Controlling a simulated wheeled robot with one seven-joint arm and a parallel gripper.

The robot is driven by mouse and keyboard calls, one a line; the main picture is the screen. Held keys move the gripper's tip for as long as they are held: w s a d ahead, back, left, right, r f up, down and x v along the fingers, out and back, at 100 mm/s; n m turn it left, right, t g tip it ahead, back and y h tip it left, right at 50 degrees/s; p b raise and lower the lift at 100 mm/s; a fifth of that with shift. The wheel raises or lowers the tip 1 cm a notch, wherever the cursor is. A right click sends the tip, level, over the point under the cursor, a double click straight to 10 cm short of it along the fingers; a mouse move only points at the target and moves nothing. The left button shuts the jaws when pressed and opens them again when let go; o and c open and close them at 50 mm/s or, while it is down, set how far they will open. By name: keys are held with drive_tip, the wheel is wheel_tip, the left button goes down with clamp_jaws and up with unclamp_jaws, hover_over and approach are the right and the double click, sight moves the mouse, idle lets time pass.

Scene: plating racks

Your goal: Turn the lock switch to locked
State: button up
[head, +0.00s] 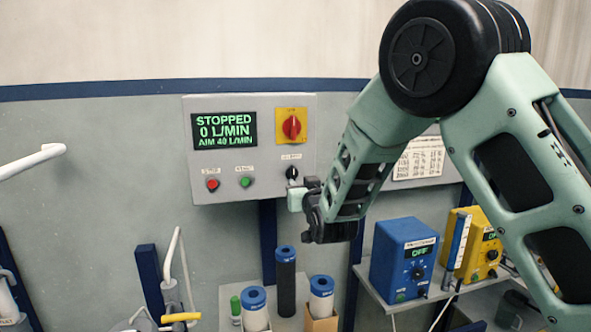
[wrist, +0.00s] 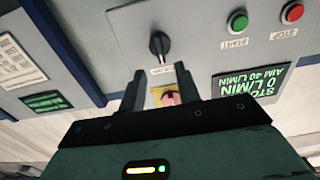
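A grey control panel (head: 250,104) hangs on the wall. A small black rotary knob (head: 292,172), which looks like the lock switch, sits at its lower right under a label too small to read. In the wrist view, which is turned upside down, the black knob (wrist: 160,45) shows its pointer. My gripper (head: 302,194) is in front of the panel's lower right, close to the knob. In the wrist view my gripper (wrist: 160,72) has its two fingers apart and nothing between them; the knob is just beyond the tips, apart from them.
A red rotary switch (head: 291,126) on a yellow plate is above the knob. The display (head: 224,130) reads STOPPED, 0 L/MIN, AIM 40 L/MIN. Red (head: 213,184) and green (head: 246,181) buttons are left of the knob. Blue-capped cylinders (head: 286,275) and a blue box (head: 404,258) stand below.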

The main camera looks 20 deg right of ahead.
sight(294, 175)
drive_tip(key=w+p, duration=0.2)
drive_tip(key=w, duration=0.5)
drive_tip(key=shift+w+p, duration=0.1)
drive_tip(key=shift+p, duration=0.2)
clamp_jaws()
